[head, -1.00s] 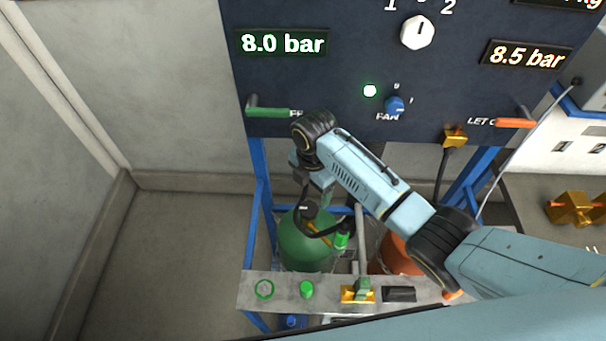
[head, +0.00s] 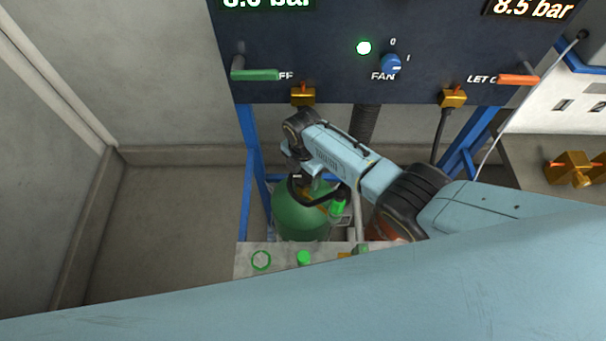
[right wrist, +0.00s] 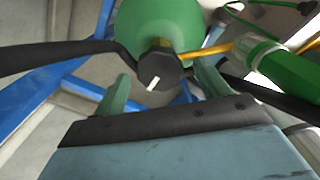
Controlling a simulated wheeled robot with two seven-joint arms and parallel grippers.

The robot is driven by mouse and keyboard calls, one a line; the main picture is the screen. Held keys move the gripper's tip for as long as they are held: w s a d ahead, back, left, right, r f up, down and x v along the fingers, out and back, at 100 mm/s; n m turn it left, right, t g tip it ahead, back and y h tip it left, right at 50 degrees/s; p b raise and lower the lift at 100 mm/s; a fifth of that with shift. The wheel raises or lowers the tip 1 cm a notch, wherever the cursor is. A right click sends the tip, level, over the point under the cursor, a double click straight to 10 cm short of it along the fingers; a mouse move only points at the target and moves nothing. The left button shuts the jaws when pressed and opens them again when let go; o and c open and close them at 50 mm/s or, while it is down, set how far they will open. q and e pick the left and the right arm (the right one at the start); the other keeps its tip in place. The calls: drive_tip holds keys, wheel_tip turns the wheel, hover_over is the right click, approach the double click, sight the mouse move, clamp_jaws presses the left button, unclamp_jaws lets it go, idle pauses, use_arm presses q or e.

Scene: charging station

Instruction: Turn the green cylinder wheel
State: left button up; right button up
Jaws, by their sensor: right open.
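The green cylinder (head: 300,218) stands under the panel, behind the front shelf. Its wheel shows in the right wrist view as a dark knob with a white mark (right wrist: 158,72), on top of the green cylinder body (right wrist: 150,22). My right gripper (head: 301,172) is above the cylinder in the head view, where its fingers and the wheel are hard to make out. In the right wrist view the fingers (right wrist: 161,80) are open, one on each side of the wheel, with gaps visible. Whether they touch it cannot be told. My left gripper is out of view.
A green fitting (right wrist: 270,68) and a brass stem lie close to the right finger; a dark hose passes at left. Blue frame posts (head: 249,165) flank the cylinder. The panel (head: 310,55) overhangs behind. An orange cylinder (head: 392,228) is partly hidden by my arm.

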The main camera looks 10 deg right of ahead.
drive_tip(key=shift+f, duration=0.4)
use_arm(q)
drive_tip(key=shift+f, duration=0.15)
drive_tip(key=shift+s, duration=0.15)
use_arm(e)
drive_tip(key=shift+c, duration=0.2)
drive_tip(key=c, duration=0.9)
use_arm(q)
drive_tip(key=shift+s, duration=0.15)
use_arm(e)
drive_tip(key=shift+c, duration=0.2)
